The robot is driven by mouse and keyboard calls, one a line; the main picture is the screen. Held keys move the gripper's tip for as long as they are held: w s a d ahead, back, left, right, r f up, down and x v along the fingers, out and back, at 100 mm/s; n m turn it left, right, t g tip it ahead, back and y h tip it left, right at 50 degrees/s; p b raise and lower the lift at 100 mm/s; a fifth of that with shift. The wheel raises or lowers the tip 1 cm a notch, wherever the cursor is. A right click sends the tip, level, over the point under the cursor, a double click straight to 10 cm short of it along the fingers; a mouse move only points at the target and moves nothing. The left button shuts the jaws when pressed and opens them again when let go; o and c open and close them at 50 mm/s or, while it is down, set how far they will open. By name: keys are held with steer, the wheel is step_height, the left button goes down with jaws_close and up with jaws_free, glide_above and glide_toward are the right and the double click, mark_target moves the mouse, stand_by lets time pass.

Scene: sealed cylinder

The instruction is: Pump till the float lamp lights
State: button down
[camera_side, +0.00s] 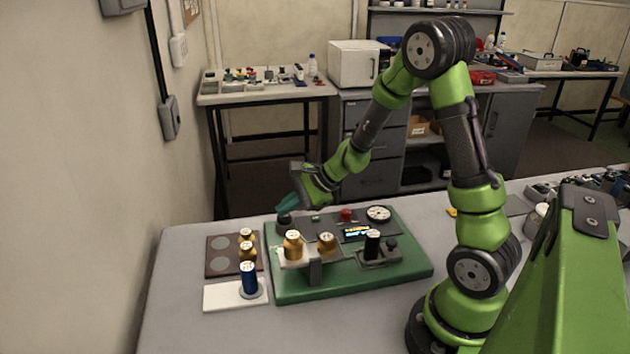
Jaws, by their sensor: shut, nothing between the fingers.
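A green board (350,283) on the table carries several devices. My gripper (287,204) is shut and empty at the board's back left corner. It points down and left, just above a round black knob-like part (284,219); I cannot tell whether they touch. Behind the centre are a red button-like part (346,214), a small green part (316,219), and a round white dial (379,213). A small display (356,233) shows blue and yellow. A black cylinder (372,244) stands at the front right. I cannot tell which part is the float lamp, or whether one is lit.
Two brass-coloured weights (292,245) (326,243) stand on a raised support on the board. The table's front left is bare.

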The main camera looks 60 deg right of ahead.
mark_target(289, 217)
steer(key=shift+s+f, duration=0.1)
steer(key=shift+f, duration=0.5)
stand_by(0.5)
steer(key=shift+r, duration=1.35)
steer(key=shift+r, duration=2.55)
